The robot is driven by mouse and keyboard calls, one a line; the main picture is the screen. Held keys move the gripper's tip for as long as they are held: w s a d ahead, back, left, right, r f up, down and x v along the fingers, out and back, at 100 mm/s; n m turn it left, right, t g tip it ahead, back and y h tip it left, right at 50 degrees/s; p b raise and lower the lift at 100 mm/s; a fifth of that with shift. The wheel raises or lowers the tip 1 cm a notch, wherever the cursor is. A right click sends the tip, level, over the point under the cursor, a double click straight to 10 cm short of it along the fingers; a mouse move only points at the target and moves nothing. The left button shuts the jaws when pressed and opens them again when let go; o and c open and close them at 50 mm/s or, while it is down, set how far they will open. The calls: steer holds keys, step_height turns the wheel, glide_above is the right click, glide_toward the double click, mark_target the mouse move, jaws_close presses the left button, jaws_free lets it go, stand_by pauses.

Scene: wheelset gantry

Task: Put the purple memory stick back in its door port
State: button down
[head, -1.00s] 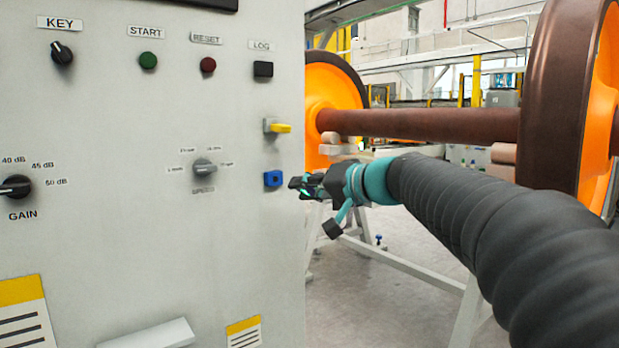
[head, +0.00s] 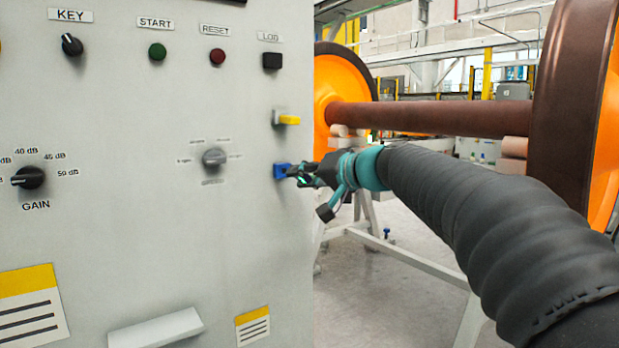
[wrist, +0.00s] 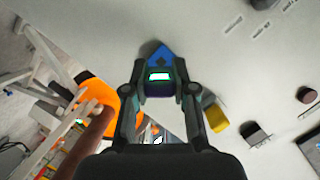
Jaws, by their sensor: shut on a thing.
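The blue door port (head: 279,171) sits on the grey cabinet door near its right edge, below a yellow part. My gripper (head: 300,173) is level with the port and close against its right side. In the wrist view the port (wrist: 160,53) lies straight ahead, just beyond my fingertips (wrist: 159,82). My gripper is shut on the purple memory stick (wrist: 160,90), a small dark purple block between the fingers. The stick's front end overlaps the port in the wrist view; I cannot tell whether it is inside. In the head view my fingers hide the stick.
A yellow-handled part (head: 287,119) sticks out just above the port. The speed knob (head: 214,157) is to the port's left. A white trestle (head: 358,235) and the orange wheelset (head: 345,95) stand behind my arm.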

steer(key=shift+w+a, duration=0.5)
steer(key=shift+w, duration=0.2)
steer(key=shift+b, duration=0.75)
stand_by(1.4)
steer(key=shift+w+a+p, duration=0.4)
steer(key=shift+w+a, duration=0.35)
steer(key=shift+w, duration=0.35)
stand_by(0.6)
steer(key=c, duration=0.9)
jaws_free()
steer(key=shift+o, duration=0.2)
steer(key=v, duration=1.2)
